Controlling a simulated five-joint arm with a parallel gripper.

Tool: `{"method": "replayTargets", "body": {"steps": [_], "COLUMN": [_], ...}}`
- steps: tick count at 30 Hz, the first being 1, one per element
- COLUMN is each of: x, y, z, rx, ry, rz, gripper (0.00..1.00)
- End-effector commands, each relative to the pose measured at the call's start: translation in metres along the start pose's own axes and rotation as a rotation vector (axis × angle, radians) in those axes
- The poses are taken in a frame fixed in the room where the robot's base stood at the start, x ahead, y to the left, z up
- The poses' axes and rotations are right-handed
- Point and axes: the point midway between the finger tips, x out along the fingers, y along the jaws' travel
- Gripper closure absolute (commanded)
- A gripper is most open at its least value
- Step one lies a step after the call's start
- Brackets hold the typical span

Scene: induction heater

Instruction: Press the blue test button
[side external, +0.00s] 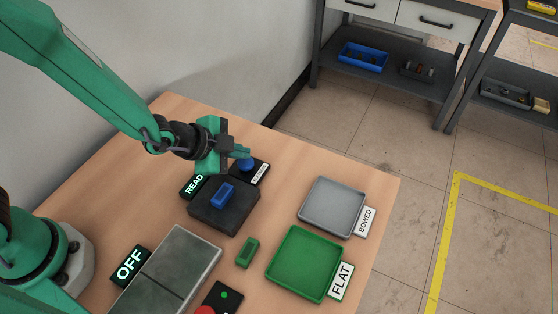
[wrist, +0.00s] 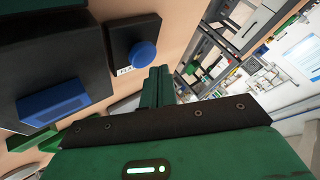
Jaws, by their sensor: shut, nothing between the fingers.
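The blue test button (side external: 246,164) is a round blue knob on a small dark box with a white label, near the far edge of the table. It also shows in the wrist view (wrist: 144,55), upper middle, with its label partly hidden. My gripper (side external: 242,152) is shut and empty, with its fingertips just above the button in the side view. In the wrist view its closed green fingers (wrist: 159,76) appear right beside the button's lower right edge. I cannot tell how large the gap is; no contact is clear.
A dark block with a blue piece (side external: 222,195) on top stands in front of the button, by a READ sign (side external: 194,185). A green piece (side external: 247,253), grey BOWED tray (side external: 313,207), green FLAT tray (side external: 285,264), OFF sign (side external: 130,265) and metal plate (side external: 180,262) lie nearer.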

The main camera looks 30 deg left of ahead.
Motion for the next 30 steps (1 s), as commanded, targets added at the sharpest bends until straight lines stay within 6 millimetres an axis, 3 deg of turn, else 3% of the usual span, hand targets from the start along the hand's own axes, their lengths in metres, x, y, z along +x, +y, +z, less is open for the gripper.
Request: {"method": "replayTargets", "body": {"steps": [30], "x": [0.007], "y": [0.0037], "z": [0.0064], "rx": [0.0], "ry": [-0.002], "rz": [-0.002], "gripper": [1.0]}}
